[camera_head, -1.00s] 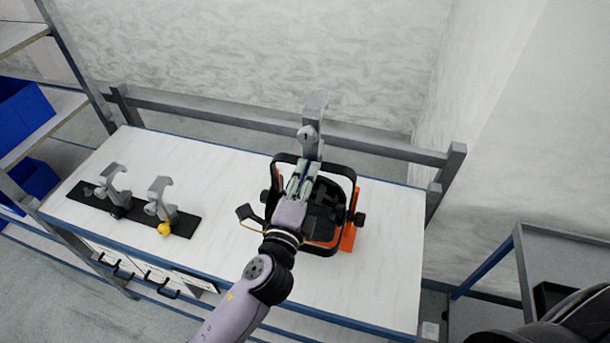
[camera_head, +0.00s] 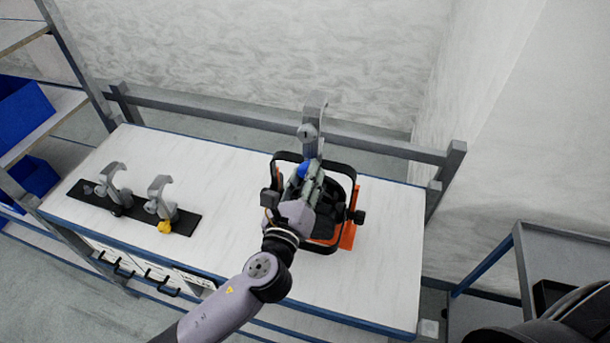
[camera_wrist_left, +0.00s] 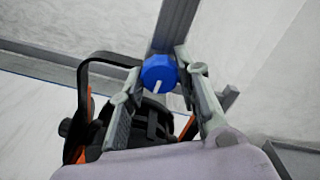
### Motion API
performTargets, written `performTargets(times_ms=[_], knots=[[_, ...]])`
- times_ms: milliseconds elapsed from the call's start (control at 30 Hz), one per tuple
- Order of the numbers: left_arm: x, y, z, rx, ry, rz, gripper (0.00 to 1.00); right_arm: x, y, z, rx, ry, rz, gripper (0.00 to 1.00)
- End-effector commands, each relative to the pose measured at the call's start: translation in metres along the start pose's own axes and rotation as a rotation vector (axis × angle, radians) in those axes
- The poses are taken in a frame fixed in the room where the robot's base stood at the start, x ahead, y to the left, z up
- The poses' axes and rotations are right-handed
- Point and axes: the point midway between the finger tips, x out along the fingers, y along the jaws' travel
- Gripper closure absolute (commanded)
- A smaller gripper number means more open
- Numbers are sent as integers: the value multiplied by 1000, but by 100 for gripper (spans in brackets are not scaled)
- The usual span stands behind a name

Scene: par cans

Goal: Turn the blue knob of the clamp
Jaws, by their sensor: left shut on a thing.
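The grey clamp (camera_head: 313,118) stands upright at the back of the par can on the bench, with its hook at the top. Its blue knob (camera_head: 302,170) is partly visible below the clamp body, beside my left fingers. The knob also shows in the left wrist view (camera_wrist_left: 158,73) with a white mark on its face. My left gripper (camera_head: 311,174) is shut on the knob, with one finger on each side of it in the wrist view. The black and orange par can (camera_head: 349,233) is partly hidden by my gripper and wrist.
Two more grey clamps, one with a black knob (camera_head: 116,210) and one with a yellow knob (camera_head: 164,227), stand on a black strip (camera_head: 187,224) at the bench's left. The white bench top (camera_head: 226,171) between is clear. A grey rail (camera_head: 385,150) runs behind.

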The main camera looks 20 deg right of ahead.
Motion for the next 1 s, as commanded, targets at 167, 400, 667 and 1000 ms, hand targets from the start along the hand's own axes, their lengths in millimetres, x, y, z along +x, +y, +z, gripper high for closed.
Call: performTargets(times_ms=[167, 400, 667, 1000], knots=[[0, 0, -1, 171, 2, 0, 98, 0, 0, 0, 0, 0, 0, 49], [0, 1, -1, 398, 2, 0, 98, 0, 0, 0, 0, 0, 0, 49], [0, 1, -1, 646, 2, 0, 98, 0, 0, 0, 0, 0, 0, 49], [0, 2, -1, 968, 3, 1, 98, 0, 0, 0, 0, 0, 0, 49]])
